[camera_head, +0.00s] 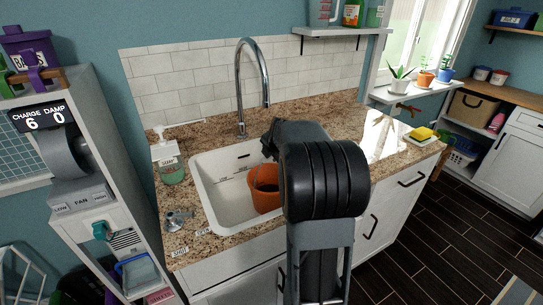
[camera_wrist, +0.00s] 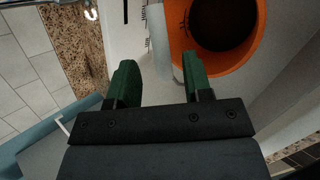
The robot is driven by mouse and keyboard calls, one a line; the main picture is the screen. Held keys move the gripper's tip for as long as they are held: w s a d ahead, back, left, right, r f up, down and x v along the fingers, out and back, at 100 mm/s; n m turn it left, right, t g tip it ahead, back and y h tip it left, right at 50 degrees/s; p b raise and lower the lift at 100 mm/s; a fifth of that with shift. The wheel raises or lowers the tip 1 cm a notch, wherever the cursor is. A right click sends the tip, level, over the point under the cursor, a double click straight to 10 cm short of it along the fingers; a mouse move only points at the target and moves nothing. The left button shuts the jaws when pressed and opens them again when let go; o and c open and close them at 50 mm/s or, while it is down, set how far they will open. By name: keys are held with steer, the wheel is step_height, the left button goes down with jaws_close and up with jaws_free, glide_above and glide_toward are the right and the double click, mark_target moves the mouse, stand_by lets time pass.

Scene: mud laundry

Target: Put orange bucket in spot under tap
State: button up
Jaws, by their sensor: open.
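The orange bucket (camera_head: 263,190) stands in the white sink (camera_head: 220,200), toward its right side and partly hidden by my arm. The chrome tap (camera_head: 240,90) arches up behind the sink, its spout end left of my arm. In the wrist view the bucket (camera_wrist: 222,64) shows from above, with a dark inside. My gripper (camera_wrist: 160,66) is open, its green fingers apart. The right finger is at the bucket's left rim; I cannot tell whether it touches. A pale strip shows beside that finger. My fingers are hidden in the head view.
A soap bottle (camera_head: 168,160) stands left of the sink, and a small metal fitting (camera_head: 177,220) lies at the front left. A yellow sponge (camera_head: 421,134) lies at the counter's right end. A wall shelf (camera_head: 340,33) hangs above. The counter right of the sink is mostly clear.

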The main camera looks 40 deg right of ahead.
steer(key=v, duration=0.7)
steer(key=s+a+f+m+g+y, duration=0.1)
steer(key=s+a+f+m, duration=0.1)
steer(key=s+a+m, duration=0.45)
steer(key=s+a+f+m+g+y, duration=0.1)
steer(key=a+m, duration=0.2)
steer(key=a, duration=0.7)
steer(key=s+a+f+m+g, duration=0.1)
steer(key=s+a+f+m, duration=0.2)
steer(key=s+a+m, duration=0.1)
steer(key=s+a+f+m+g+y, duration=0.1)
steer(key=s+a+f+m, duration=0.1)
steer(key=s+m, duration=0.4)
steer(key=shift+s+a+f+b, duration=0.3)
steer(key=shift+s+a+f, duration=0.1)
steer(key=shift+a, duration=0.45)
step_height(320, 180, up, 4)
steer(key=p, duration=0.3)
steer(key=shift+f, duration=0.15)
steer(key=shift+d, duration=0.1)
